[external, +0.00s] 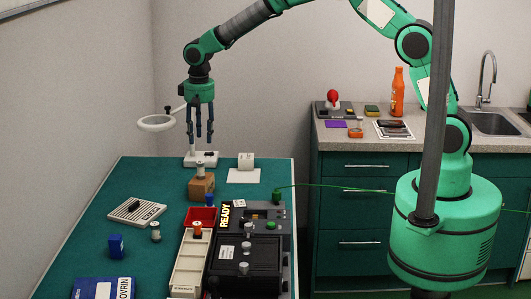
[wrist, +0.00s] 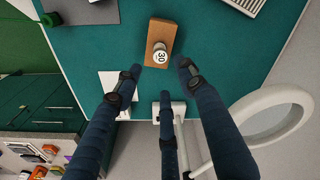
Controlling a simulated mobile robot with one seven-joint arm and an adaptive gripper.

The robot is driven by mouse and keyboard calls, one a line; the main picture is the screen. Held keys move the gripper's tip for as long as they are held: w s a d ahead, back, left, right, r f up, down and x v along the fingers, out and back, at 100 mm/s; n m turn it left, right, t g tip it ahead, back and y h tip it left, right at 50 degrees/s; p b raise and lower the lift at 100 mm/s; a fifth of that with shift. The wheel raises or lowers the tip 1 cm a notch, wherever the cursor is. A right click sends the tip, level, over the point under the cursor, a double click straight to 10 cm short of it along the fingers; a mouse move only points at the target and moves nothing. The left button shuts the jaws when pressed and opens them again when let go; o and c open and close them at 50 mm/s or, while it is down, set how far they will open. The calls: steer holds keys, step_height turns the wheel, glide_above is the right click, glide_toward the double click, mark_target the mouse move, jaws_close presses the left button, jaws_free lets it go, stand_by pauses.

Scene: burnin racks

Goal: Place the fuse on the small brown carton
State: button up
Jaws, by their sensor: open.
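The small brown carton (external: 203,189) stands on the green bench below my gripper. A fuse (external: 200,170), a small pale cylinder, stands upright on top of it. In the wrist view the carton (wrist: 164,30) shows from above, and the fuse (wrist: 160,53) has "30" on its round end and sits near the carton's lower edge. My gripper (external: 200,138) hangs fingers down above the fuse, apart from it. In the wrist view its dark blue fingers (wrist: 158,78) are spread and empty. Another similar cylinder (external: 155,231) stands at the left of the bench.
A ring magnifier (external: 156,123) stands close left of my gripper. A red tray (external: 200,215), a black "READY" device (external: 248,255) and a cream rack (external: 190,263) fill the front right. A white slotted rack (external: 136,211) and blue boxes lie left. Some bench between is bare.

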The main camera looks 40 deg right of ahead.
steer(key=s+d+r+t, duration=0.1)
steer(key=s+d+r, duration=0.7)
steer(key=d+r, duration=0.35)
steer(key=s+d+r+t, duration=0.1)
steer(key=s+d+r, duration=0.6)
steer(key=d+r, duration=0.4)
steer(key=s+d+r+t, duration=0.1)
steer(key=s+d, duration=0.3)
steer(key=s, duration=0.5)
steer(key=s+d+r+t, duration=0.1)
steer(key=s+d, duration=0.3)
steer(key=s, duration=0.5)
steer(key=s+d+r, duration=0.1)
steer(key=s+d, duration=0.3)
steer(key=s, duration=0.6)
steer(key=shift+t, duration=0.4)
